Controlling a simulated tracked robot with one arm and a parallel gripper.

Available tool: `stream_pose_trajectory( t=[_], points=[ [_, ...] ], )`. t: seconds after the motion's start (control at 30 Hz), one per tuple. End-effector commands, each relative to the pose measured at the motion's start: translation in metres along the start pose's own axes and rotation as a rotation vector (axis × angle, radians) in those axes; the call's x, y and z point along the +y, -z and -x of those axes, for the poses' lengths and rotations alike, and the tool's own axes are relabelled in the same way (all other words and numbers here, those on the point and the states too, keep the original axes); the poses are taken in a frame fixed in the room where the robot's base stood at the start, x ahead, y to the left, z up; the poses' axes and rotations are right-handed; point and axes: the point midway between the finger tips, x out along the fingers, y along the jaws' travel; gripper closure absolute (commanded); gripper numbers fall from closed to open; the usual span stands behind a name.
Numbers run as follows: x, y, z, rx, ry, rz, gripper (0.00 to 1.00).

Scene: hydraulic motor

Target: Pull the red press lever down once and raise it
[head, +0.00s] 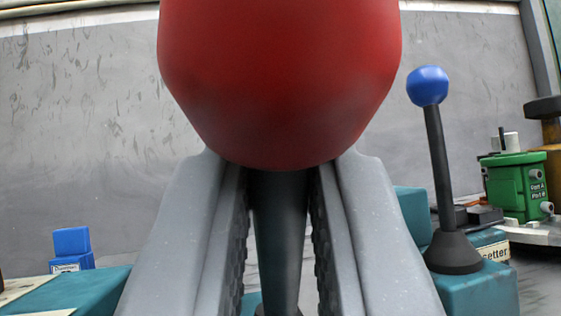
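The red press lever has a big red knob (280,80) that fills the top middle of the head view. Its dark grey shaft (279,235) runs down from the knob and narrows toward the bottom. My gripper (280,185) has one grey finger on each side of this shaft, just under the knob. The ridged pads look closed on the upper shaft, with thin gaps showing lower down. The knob hides part of the fingertips.
A second lever with a blue knob (427,86) stands on a teal block (480,292) close by on the right. A green unit (517,186) is farther right. A small blue block (72,243) sits at the left. A grey wall (90,130) stands behind.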

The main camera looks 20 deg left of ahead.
Motion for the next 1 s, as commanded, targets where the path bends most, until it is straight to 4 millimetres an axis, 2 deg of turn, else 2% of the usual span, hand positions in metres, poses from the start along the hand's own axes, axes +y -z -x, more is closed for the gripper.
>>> stream_pose_trajectory(
  t=[0.27,0.3,0.37,0.73,0.97,1.0],
  points=[
    [0.001,-0.004,0.003,-0.005,-0.005,-0.002,1.0],
    [0.0,-0.004,0.003,-0.005,-0.005,-0.002,0.84],
    [0.0,-0.004,0.003,-0.005,-0.004,-0.002,0.68],
    [-0.003,0.0,-0.002,-0.003,0.0,-0.004,0.68],
    [-0.008,0.028,-0.024,0.001,-0.001,-0.004,0.68],
    [-0.009,0.03,-0.019,-0.001,-0.001,-0.004,0.68]
  ],
)
